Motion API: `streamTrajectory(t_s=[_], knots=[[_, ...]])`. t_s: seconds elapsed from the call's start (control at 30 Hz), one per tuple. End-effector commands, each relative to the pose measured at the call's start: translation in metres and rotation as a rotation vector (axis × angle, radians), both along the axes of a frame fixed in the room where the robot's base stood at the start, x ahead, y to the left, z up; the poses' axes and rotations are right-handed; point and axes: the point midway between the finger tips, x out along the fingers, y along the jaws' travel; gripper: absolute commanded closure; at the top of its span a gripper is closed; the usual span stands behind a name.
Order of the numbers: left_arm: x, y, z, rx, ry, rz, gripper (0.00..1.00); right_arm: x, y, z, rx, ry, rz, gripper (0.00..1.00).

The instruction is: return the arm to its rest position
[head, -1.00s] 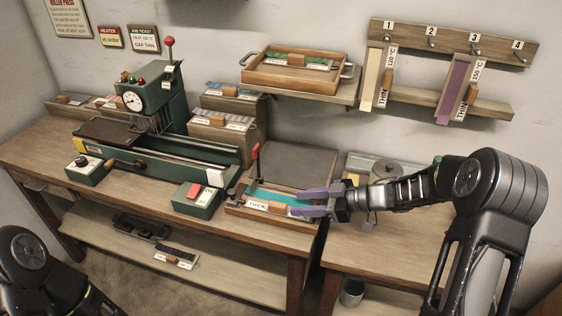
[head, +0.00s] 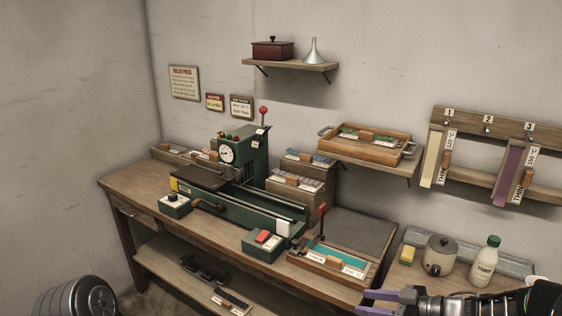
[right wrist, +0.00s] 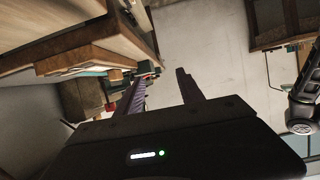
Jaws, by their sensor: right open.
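My right gripper (head: 362,302) is at the bottom edge of the head view, in front of the bench. Its two purple fingers point left and are apart, with nothing between them. The fingers also show open and empty in the right wrist view (right wrist: 160,82). Most of the right arm is cut off by the frame edge. A teal strip (head: 332,254) with a small wooden grip and labels lies in a wooden tray (head: 303,263) at the bench's right end, apart from the gripper.
A green press (head: 237,160) stands on the wooden bench (head: 122,188). A side table at right holds a pot (head: 440,256), a white bottle (head: 486,262) and a sponge (head: 407,254). A wall shelf bears a handled tray (head: 330,148). Labelled strips hang from a hook rail (head: 470,119).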

Motion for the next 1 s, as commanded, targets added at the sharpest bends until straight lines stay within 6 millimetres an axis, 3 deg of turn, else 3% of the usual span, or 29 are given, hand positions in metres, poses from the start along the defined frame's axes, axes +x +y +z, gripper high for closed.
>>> streamTrajectory(t_s=[0.37,0.57,0.67,0.77,0.9,1.0], knots=[[0.001,0.0,0.0,0.0,-0.002,0.001,0.64,0.013,0.035,-0.027,0.097,0.059,-0.15,0.55],[0.001,0.0,0.0,0.0,-0.002,0.001,0.64,0.012,0.059,-0.064,0.145,0.164,-0.299,0.55],[0.001,0.0,0.0,0.0,-0.002,0.001,0.64,0.0,0.074,-0.096,0.152,0.266,-0.394,0.55],[0.001,0.0,0.0,0.0,-0.002,0.001,0.64,-0.031,0.094,-0.143,0.133,0.43,-0.508,0.55],[0.001,0.0,0.0,0.0,-0.002,0.001,0.64,-0.117,0.121,-0.214,0.038,0.74,-0.65,0.55],[0.001,0.0,0.0,0.0,-0.002,0.001,0.64,-0.183,0.134,-0.244,-0.044,0.935,-0.709,0.55]])
